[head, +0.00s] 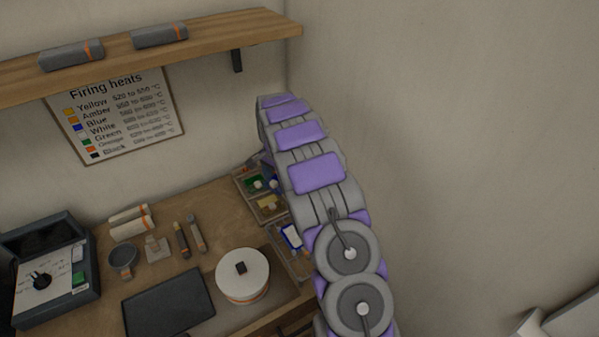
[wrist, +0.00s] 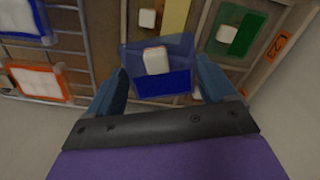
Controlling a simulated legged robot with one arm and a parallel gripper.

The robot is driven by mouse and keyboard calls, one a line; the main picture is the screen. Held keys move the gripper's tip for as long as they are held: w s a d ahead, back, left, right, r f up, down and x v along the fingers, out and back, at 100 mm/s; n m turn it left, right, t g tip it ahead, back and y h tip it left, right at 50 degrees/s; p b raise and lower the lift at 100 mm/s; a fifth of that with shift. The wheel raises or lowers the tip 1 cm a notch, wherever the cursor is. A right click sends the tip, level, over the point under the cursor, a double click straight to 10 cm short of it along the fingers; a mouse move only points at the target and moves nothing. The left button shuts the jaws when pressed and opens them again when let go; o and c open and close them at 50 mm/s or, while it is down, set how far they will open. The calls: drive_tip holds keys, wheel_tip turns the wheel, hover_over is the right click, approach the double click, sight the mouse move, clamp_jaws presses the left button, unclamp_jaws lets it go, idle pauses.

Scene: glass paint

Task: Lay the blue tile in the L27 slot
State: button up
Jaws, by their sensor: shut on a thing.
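My gripper (wrist: 158,82) is shut on the blue tile (wrist: 165,84), with one finger at each side of it. The tile is a see-through blue plate with a white knob on top. It is over a wooden tray (wrist: 262,84) with compartments; I cannot tell whether it touches the tray. A tray label (wrist: 278,45) in orange starts with L2; its last character is unclear. In the head view my arm hides most of the gripper, and a small blue patch (head: 273,183) shows beside it.
A green tile (wrist: 241,30) and a yellow tile (wrist: 176,18) lie in neighbouring compartments. A wire rack (wrist: 73,50) holds blue-edged and orange-edged white tiles at left. In the head view, a white round block (head: 242,277), tools and a dark kiln-like box (head: 50,270) stand on the bench.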

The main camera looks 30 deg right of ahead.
drive_tip(key=d+m, duration=0.1)
drive_tip(key=d, duration=0.2)
drive_tip(key=d+f+m, duration=0.1)
drive_tip(key=d, duration=0.2)
drive_tip(key=d+f+m, duration=0.1)
drive_tip(key=d+m, duration=0.1)
drive_tip(key=shift+s+d, duration=0.3)
drive_tip(key=shift+d, duration=0.1)
drive_tip(key=shift+d+f, duration=0.1)
drive_tip(key=shift+a+f, duration=0.4)
drive_tip(key=shift+a, duration=0.05)
drive_tip(key=shift+a+f+b, duration=0.2)
drive_tip(key=shift+f+b, duration=0.05)
drive_tip(key=shift+f, duration=0.35)
drive_tip(key=shift+a+f+b, duration=0.2)
drive_tip(key=shift+f+b, duration=0.05)
drive_tip(key=shift+f, duration=0.75)
drive_tip(key=shift+d+f, duration=0.7)
drive_tip(key=shift+f, duration=0.3)
drive_tip(key=shift+a+r, duration=0.1)
drive_tip(key=shift+a, duration=0.5)
drive_tip(key=shift+d, duration=0.1)
